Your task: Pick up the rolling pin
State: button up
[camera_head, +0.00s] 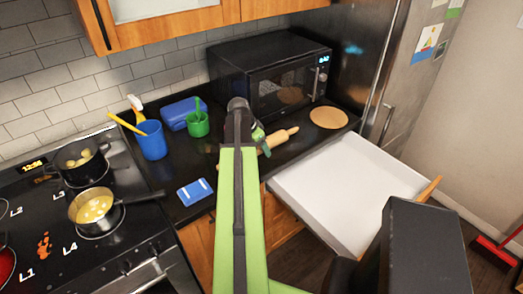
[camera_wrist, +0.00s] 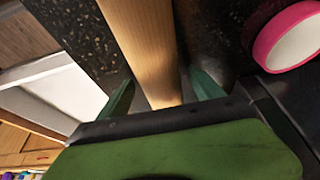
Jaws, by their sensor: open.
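The wooden rolling pin (camera_head: 279,138) lies on the black countertop in front of the microwave. Its left part is hidden behind my arm in the head view. My gripper (camera_head: 259,137) is at the pin's left part, mostly hidden by the arm. In the wrist view the pin (camera_wrist: 147,45) runs from the top edge down between the two green fingers of my gripper (camera_wrist: 163,92). The fingers are open, one on each side of the pin, with a visible gap at the right finger. I cannot tell exactly how deep they reach.
A pink-rimmed round object (camera_wrist: 262,45) is close to the right in the wrist view. The microwave (camera_head: 270,78) stands behind the pin, a round brown board (camera_head: 328,117) right of it. An open white drawer (camera_head: 335,190) juts out in front. Blue and green cups stand left.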

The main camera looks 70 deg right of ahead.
jog(key=shift+r, duration=0.1)
jog(key=shift+c, duration=0.5)
grip_shut()
jog(key=shift+r, duration=0.1)
